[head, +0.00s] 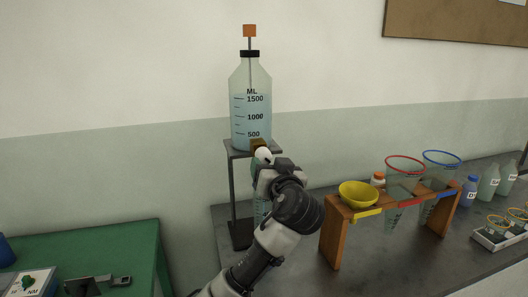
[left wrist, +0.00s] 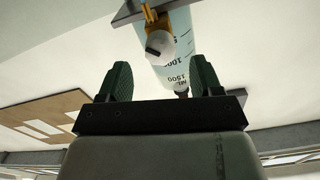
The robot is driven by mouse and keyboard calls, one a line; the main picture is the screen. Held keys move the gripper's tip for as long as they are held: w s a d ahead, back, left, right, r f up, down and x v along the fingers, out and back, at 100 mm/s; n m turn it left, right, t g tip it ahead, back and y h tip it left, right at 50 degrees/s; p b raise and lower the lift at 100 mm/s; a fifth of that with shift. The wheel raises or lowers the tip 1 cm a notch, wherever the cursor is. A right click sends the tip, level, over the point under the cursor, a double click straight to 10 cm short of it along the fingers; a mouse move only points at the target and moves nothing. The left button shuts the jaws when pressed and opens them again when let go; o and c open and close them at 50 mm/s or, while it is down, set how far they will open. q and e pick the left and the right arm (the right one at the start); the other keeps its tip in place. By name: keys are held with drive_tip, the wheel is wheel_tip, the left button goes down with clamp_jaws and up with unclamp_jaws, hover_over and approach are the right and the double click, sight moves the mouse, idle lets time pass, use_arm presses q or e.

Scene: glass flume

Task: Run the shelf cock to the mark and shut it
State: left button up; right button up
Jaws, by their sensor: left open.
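A clear bottle (head: 251,113) with ML marks stands on a dark shelf stand (head: 232,154). Pale blue liquid fills it to around the 1500 line. The shelf cock has a brass body (head: 258,143) at the shelf's front edge. In the left wrist view, the brass body (left wrist: 158,20) shows with a white round knob (left wrist: 161,47) bearing a black bar. My left gripper (left wrist: 159,80) is open, its dark fingers apart and empty, the knob ahead between them. My left arm hides part of a clear vessel (head: 260,207) below the shelf. My right gripper is out of view.
Right of my arm, a wooden rack (head: 333,236) holds a yellow bowl (head: 358,195) and red-rimmed (head: 405,165) and blue-rimmed (head: 441,163) cones. Small bottles (head: 488,184) and a tray (head: 487,239) stand farther right. A green table (head: 112,251) is at left.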

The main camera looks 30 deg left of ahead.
sight(265, 159)
use_arm(q)
drive_tip(key=p+x, duration=0.1)
drive_tip(key=x, duration=0.3)
drive_tip(key=shift+w+a, duration=0.25)
drive_tip(key=shift+a, duration=0.05)
drive_tip(key=shift+w+a, duration=0.35)
drive_tip(key=shift+a, duration=0.05)
drive_tip(key=shift+c, duration=0.7)
drive_tip(key=c, duration=0.8)
drive_tip(key=shift+o, duration=0.2)
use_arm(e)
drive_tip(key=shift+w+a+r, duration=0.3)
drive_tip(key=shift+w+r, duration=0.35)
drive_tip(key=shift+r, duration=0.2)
